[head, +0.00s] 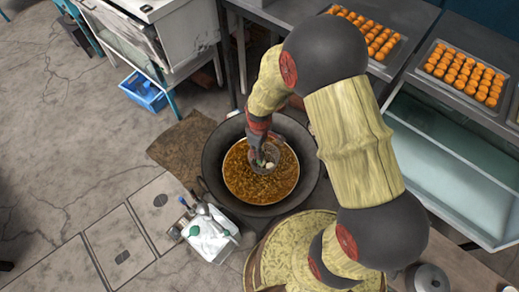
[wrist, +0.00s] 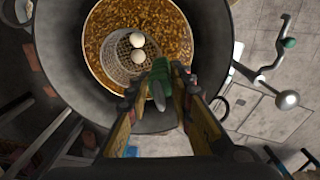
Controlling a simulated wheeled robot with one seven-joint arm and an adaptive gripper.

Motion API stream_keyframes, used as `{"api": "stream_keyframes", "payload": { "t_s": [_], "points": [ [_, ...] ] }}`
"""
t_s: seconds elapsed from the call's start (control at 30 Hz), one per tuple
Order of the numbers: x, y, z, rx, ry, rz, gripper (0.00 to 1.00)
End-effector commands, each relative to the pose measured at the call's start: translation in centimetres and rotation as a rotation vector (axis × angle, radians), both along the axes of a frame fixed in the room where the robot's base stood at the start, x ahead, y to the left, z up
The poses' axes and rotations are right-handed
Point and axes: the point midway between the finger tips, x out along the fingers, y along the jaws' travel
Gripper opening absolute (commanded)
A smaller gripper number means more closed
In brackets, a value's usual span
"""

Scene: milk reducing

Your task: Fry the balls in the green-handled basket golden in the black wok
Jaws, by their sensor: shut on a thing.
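My gripper (wrist: 160,85) is shut on the green handle (wrist: 158,72) of the wire basket (wrist: 126,60). The basket is over the black wok (head: 216,172), within the circle of brown bubbling oil (head: 262,192). Pale, whitish balls (wrist: 138,48) show in the basket in the wrist view, two of them clearly. In the head view the basket (head: 266,157) sits near the far part of the oil, partly hidden by my gripper. I cannot tell how deep the basket is in the oil.
Trays of orange-golden balls (head: 462,76) stand on metal tables at the upper right. A white container (head: 210,236) with utensils stands left of the wok's near side. A blue crate (head: 145,92) is on the floor at the upper left. The floor at left is open.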

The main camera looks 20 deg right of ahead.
Motion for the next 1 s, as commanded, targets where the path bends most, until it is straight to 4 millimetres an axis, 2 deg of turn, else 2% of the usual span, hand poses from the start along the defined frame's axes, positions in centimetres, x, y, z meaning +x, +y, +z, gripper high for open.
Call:
{"api": "stream_keyframes", "payload": {
  "t_s": [0.03,1.0],
  "points": [
    [0.1,0.0,-0.8,0.000,-0.001,0.000,0.00],
    [0.1,0.0,-11.0,0.000,-0.001,0.000,0.00]
  ]
}}
